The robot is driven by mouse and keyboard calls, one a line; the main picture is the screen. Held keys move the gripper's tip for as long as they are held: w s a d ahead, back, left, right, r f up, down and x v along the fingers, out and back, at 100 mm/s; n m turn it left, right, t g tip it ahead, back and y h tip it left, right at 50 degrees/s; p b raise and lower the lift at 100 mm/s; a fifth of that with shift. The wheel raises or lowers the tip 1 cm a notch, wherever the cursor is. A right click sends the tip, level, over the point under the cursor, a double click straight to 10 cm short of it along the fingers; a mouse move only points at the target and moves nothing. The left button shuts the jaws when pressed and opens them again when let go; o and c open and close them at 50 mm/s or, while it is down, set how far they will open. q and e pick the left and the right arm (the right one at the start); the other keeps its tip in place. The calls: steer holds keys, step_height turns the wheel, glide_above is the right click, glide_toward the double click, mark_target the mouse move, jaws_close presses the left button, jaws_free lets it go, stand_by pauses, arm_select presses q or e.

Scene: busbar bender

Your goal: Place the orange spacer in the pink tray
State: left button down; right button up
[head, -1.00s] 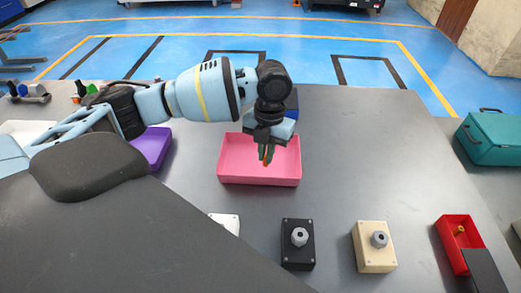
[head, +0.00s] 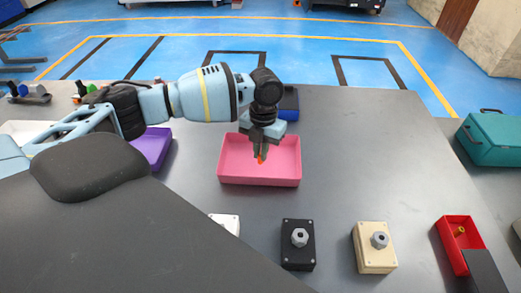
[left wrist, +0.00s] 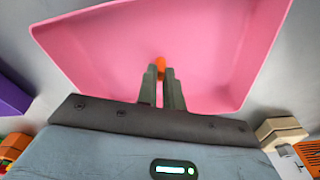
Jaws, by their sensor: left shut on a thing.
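The pink tray (head: 233,172) sits in the middle of the dark table, and it fills the upper part of the left wrist view (left wrist: 110,50). My left gripper (head: 260,155) points down over the tray. It is shut on the orange spacer (head: 261,160), a small piece that shows at the fingertips in the left wrist view (left wrist: 160,64). The fingers hide part of the spacer. I cannot tell whether the spacer touches the tray floor. My right gripper is not in view.
A purple tray (head: 157,145) stands left of the pink tray, and a blue-black box (head: 289,104) stands behind it. A black block (head: 298,255), a cream block (head: 374,258) and a red box (head: 453,230) stand in front and right.

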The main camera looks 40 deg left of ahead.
arm_select(q)
steer(key=shift+f, duration=0.2)
steer(key=c, duration=1.5)
jaws_free()
steer(key=shift+c, duration=0.2)
step_height(320, 180, up, 12)
steer(key=w, duration=0.1)
steer(key=shift+w+r, duration=0.2)
steer(key=shift+a, duration=0.1)
